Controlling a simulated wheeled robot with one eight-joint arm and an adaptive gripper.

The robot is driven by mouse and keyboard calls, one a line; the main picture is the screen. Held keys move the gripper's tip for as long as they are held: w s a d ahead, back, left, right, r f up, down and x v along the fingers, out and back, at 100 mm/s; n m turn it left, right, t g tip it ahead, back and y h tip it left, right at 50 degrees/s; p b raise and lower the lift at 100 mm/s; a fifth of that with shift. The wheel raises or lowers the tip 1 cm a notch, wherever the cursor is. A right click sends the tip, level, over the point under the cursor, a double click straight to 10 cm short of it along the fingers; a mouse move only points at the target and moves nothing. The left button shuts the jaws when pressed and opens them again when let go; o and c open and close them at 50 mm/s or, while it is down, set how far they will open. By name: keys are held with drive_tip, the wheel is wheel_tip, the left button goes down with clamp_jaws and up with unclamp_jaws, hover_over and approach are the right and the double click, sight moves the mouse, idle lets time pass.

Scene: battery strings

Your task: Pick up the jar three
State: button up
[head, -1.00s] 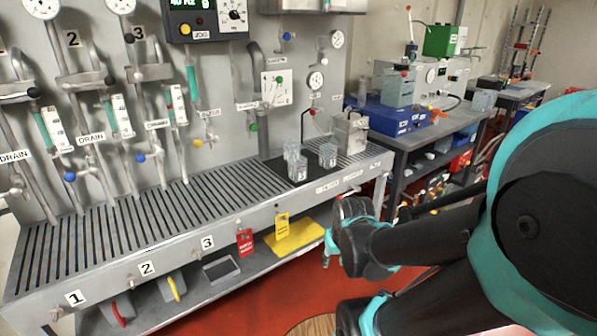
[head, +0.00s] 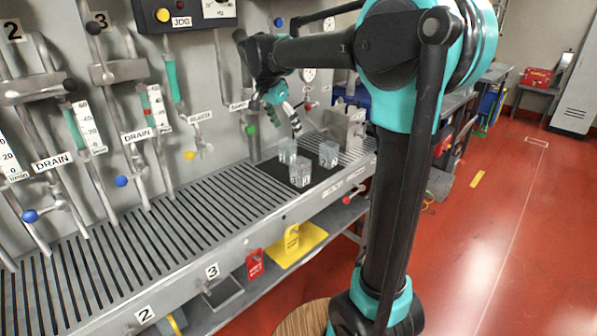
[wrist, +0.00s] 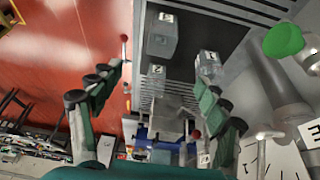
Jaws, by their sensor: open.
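Three clear, square-sided jars stand upright on a black mat (head: 262,171): a back left jar (head: 287,150), a front jar (head: 300,172) and a right jar (head: 328,154). Their labels are too small to read surely, so I cannot tell which is jar three. My gripper (head: 287,120) is open and empty above and behind the jars, pointing down. In the wrist view, my gripper's fingers (wrist: 160,76) are spread wide. One jar (wrist: 162,40) shows beyond them at the top, another (wrist: 208,63) near the right finger, and a third (wrist: 156,77) between them. No finger visibly touches a jar.
A metal block-like device (head: 345,128) stands right of the jars. The panel with pipes, gauges and a green knob (head: 251,130) rises close behind. The slatted bench (head: 170,235) is clear to the left. Red floor is open to the right.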

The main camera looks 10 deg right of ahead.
approach(300, 161)
wheel_tip(300, 161, down, 3)
drive_tip(key=s+d, duration=0.1)
drive_tip(key=s, duration=0.2)
drive_tip(key=x, duration=0.5)
drive_tip(key=shift+w, duration=0.25)
drive_tip(key=c, duration=1.2)
drive_tip(key=shift+r, duration=0.15)
drive_tip(key=shift+c, duration=0.2)
